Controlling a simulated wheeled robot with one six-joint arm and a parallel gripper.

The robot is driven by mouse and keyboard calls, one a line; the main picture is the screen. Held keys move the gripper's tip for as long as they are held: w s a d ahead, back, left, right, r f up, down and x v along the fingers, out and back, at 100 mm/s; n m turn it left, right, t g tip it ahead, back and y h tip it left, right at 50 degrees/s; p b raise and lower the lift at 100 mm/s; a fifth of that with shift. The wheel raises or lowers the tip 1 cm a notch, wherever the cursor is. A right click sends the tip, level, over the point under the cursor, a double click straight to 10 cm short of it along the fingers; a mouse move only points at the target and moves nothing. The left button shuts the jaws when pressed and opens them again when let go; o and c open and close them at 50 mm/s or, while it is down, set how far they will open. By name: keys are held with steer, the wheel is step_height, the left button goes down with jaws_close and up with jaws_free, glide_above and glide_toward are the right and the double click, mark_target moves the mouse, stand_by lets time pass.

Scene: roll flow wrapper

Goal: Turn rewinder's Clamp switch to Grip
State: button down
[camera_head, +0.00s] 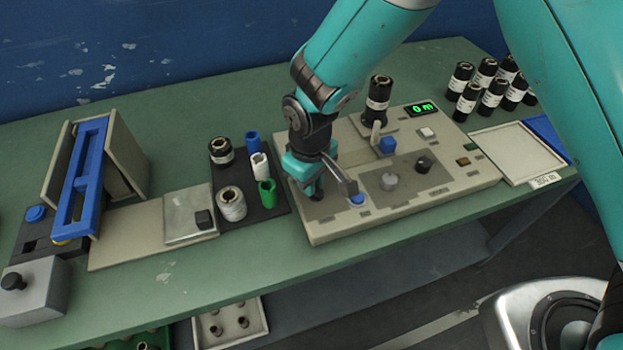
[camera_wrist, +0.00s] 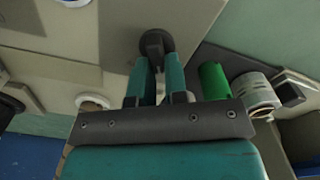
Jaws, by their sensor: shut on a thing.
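The rewinder (camera_head: 405,200) is a beige panel unit on the green table in the head view, with a green "0 m" display (camera_head: 423,108) at its back right. The Clamp switch (camera_wrist: 155,42) shows in the wrist view as a small black rotary knob with a raised bar on a round dark base. My gripper (camera_wrist: 158,76) is shut on this knob, with one teal finger on either side of its bar. In the head view my gripper (camera_head: 308,180) points down at the rewinder's left end and mostly hides the knob. I cannot read the switch markings.
Left of the rewinder, a dark tray (camera_head: 262,216) holds several rolls and coloured cores. Several black rolls (camera_head: 490,93) stand at the back right.

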steer(key=shift+w+d+m, duration=0.1)
steer(key=shift+m, duration=0.2)
steer(key=m, duration=0.5)
steer(key=shift+w+d+m, duration=0.2)
steer(key=shift+d+m, duration=0.1)
steer(key=m, duration=0.5)
steer(key=shift+d+p, duration=0.35)
steer(key=shift+p, duration=0.05)
steer(key=shift+m, duration=0.4)
steer(key=c, duration=1.1)
jaws_free()
steer(key=shift+c, duration=0.2)
steer(key=shift+r, duration=0.15)
